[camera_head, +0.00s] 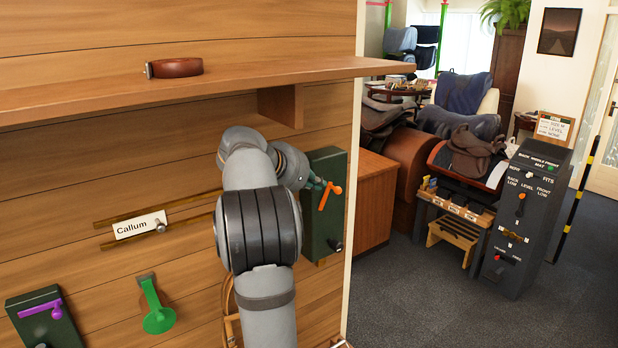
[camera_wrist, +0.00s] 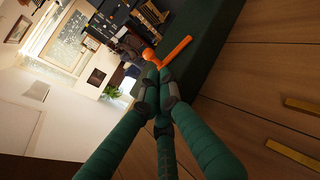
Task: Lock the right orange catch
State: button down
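The orange catch (camera_head: 325,197) is on the face of a dark green box (camera_head: 323,232) fixed to the wooden wall, near the wall's right end. In the wrist view the catch (camera_wrist: 176,52) shows a rounded knob and a straight bar just beyond my fingertips. My gripper (camera_head: 314,183) is at the upper left of the catch in the head view, partly hidden by my arm. In the wrist view its green fingers (camera_wrist: 161,77) come together at the tips, with no object visibly held between them. The tips are very close to the catch; I cannot tell whether they touch it.
A shelf (camera_head: 200,84) with a brown strap ring (camera_head: 175,68) juts out above my arm. A purple catch (camera_head: 40,309), a green hanging piece (camera_head: 157,316) and a "Callum" plate (camera_head: 140,225) are on the wall to the left. A dark knob (camera_head: 335,245) is below the orange catch.

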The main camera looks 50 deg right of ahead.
aim_at(331, 187)
jog(key=shift+x, duration=1.9)
jog(key=shift+r+p, duration=0.15)
jog(key=shift+p, duration=0.45)
jog(key=shift+s+d+y+p, duration=0.1)
jog(key=shift+d+y+p, duration=0.2)
jog(key=shift+y, duration=0.2)
